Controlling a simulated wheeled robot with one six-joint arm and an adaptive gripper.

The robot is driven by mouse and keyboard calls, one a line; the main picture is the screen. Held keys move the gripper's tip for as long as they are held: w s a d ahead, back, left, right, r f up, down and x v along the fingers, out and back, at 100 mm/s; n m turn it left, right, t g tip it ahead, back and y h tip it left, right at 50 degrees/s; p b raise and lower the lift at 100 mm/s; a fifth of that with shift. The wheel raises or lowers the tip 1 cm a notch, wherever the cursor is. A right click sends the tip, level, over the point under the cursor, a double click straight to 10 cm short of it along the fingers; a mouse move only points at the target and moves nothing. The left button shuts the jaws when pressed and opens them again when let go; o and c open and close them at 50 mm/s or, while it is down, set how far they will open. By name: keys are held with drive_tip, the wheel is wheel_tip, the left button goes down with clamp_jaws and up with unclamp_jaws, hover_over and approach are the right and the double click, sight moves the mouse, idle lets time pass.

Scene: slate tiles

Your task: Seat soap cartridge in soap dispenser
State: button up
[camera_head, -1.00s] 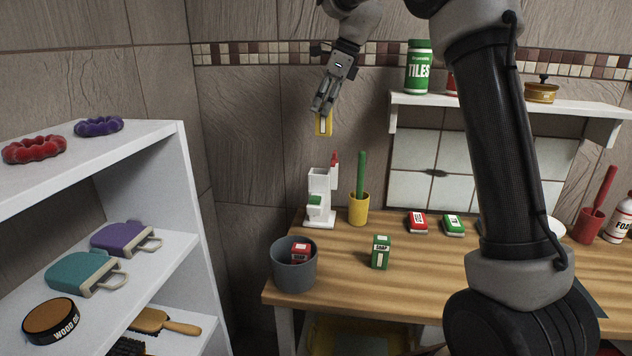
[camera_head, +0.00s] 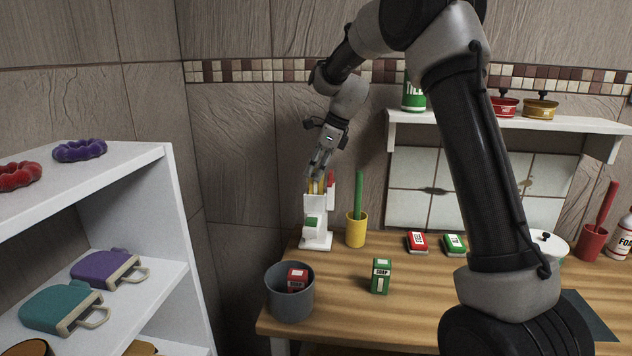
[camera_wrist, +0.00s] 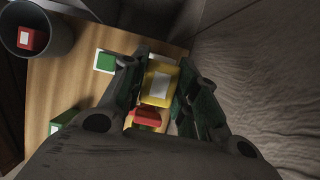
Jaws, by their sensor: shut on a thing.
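My gripper (camera_head: 318,179) is shut on a yellow soap cartridge with a white label. The cartridge (camera_wrist: 160,84) shows between the fingers in the wrist view. The white soap dispenser (camera_head: 317,233) stands at the back left of the wooden counter, with a green block at its front and a red part at its upper right. The cartridge is at the dispenser's top, its lower end hidden there. I cannot tell how deep it sits. In the wrist view the red part (camera_wrist: 147,117) lies just below the cartridge.
A grey bin (camera_head: 290,296) with a red soap box stands in front of the dispenser. A yellow cup (camera_head: 356,232) with a green handle is close on its right. A green soap box (camera_head: 381,276) stands on the counter. A white shelf unit (camera_head: 140,210) is at left.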

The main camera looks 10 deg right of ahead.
drive_tip(key=shift+f, duration=1.9)
drive_tip(key=shift+f, duration=0.15)
drive_tip(key=o, duration=1.1)
